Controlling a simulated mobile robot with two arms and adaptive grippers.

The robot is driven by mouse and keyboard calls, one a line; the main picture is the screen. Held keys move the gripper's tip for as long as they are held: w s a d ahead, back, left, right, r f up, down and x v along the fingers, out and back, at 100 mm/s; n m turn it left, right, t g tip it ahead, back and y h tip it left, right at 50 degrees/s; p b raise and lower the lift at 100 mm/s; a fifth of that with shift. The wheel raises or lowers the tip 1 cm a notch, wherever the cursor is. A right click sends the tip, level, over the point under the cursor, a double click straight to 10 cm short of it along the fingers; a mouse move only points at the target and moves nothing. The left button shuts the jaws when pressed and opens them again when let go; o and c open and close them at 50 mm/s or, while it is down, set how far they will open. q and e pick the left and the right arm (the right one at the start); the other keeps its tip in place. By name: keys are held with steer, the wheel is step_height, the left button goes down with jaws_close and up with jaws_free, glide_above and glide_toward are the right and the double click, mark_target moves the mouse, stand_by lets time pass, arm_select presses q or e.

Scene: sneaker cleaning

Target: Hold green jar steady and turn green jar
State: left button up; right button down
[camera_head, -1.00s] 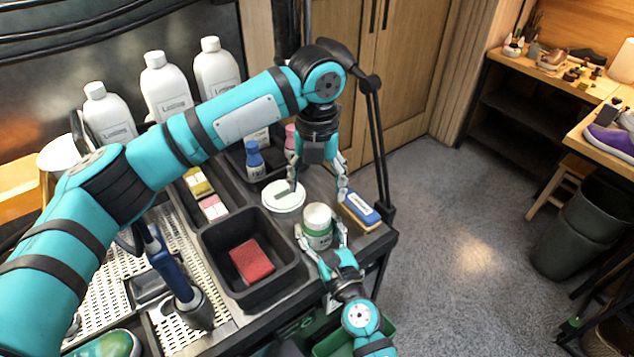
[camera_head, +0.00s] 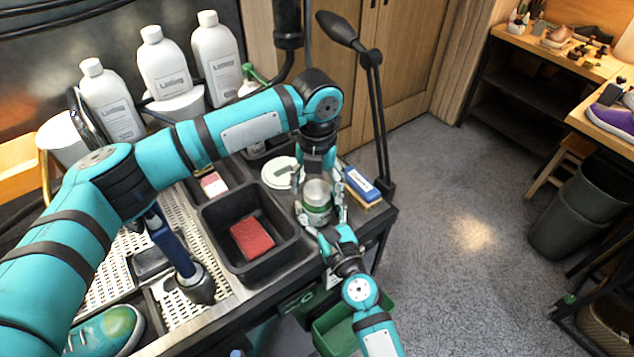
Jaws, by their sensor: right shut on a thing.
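The green jar (camera_head: 317,212), with a pale top and a green-and-white label, stands upright near the right end of the bench. My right gripper (camera_head: 321,226) is shut on its lower body from the front. My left gripper (camera_head: 319,190) points down from above, with its fingers apart on either side of the jar's upper part. I cannot make out contact between these fingers and the jar. Part of the jar is hidden behind the fingers.
A white round lid or dish (camera_head: 279,173) lies just left of the jar. A blue brush (camera_head: 362,184) lies to its right, close to a black lamp arm (camera_head: 383,130). A black bin (camera_head: 268,268) with a red sponge (camera_head: 252,239) is at the left front.

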arm_select(q)
steer(key=c, duration=1.1)
steer(key=o, duration=1.3)
steer(key=shift+c, duration=0.2)
steer(key=shift+r, duration=0.1)
step_height(320, 180, up, 8)
steer(key=shift+f, duration=0.2)
steer(key=shift+c, duration=0.3)
steer(key=shift+f, duration=3.95)
steer(key=shift+c, duration=0.4)
